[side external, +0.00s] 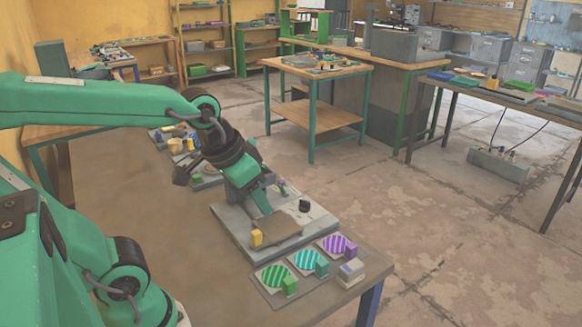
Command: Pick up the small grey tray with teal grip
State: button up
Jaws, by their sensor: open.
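The small grey tray (293,268) with the teal grip (322,268) is the middle one of three in a row near the table's front right edge. A teal-and-white striped disc (307,259) lies on it. My gripper (261,205) is open, behind and to the left of this tray, above the grey plate-like fixture (232,232). It is apart from the teal grip. Its fingertips are small in this view, and I cannot tell whether they touch anything.
A tray with a green grip (289,285) is left of the teal one, and one with a purple grip (350,250) is right. A small pale block (350,272) stands at the table edge. The fixture carries a yellow block (256,238) and a black knob (304,206).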

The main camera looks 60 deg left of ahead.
jog(key=w+d+f+g, duration=0.25)
jog(key=w+f, duration=0.25)
jog(key=w, duration=0.3)
jog(key=g, duration=0.2)
send_over(322, 262)
notch_tip(322, 262, down, 10)
jog(key=shift+w+a+r, duration=0.15)
jog(key=shift+w+f, duration=0.15)
jog(key=shift+f, duration=0.1)
jog(key=shift+f, duration=0.1)
jog(key=shift+f, duration=1.25)
jog(key=shift+s+f, duration=0.15)
jog(key=shift+f, duration=1.15)
jog(key=shift+s+f, duration=0.1)
jog(key=shift+f, duration=1.15)
